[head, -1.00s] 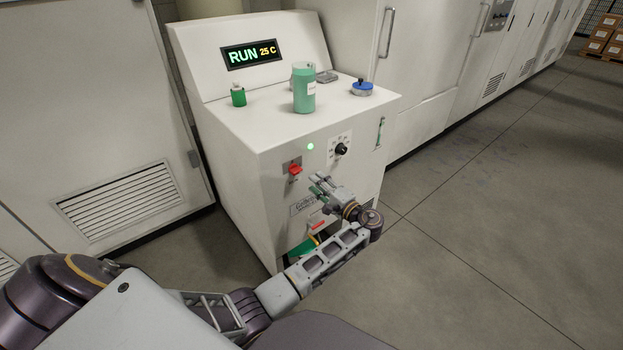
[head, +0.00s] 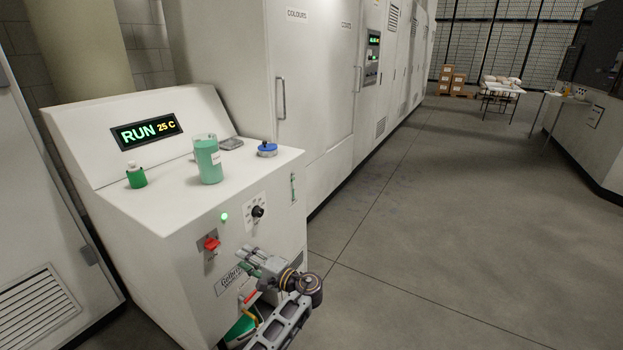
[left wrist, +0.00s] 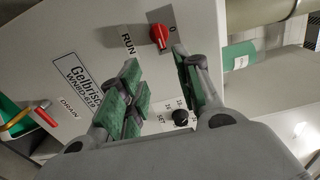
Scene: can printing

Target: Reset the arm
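My left gripper (head: 250,264) is in front of the white machine (head: 150,230), below its red switch (head: 211,244). In the left wrist view, its two green-padded fingers (left wrist: 158,88) stand apart with nothing between them. The red switch also shows past the fingertips in the left wrist view (left wrist: 160,37), apart from them, beside the word RUN. The black dial (head: 258,212) is to the right of the switch and also shows in the left wrist view (left wrist: 180,117). The display (head: 147,131) reads RUN 25 C, and a green lamp (head: 224,217) is lit. My right gripper is out of view.
On the machine's top stand a glass jar of green liquid (head: 208,160), a small green bottle (head: 136,175) and a blue-lidded container (head: 267,150). A red drain handle (left wrist: 46,116) is low on the front. Tall white cabinets (head: 310,90) stand behind. The floor (head: 430,230) at right is clear.

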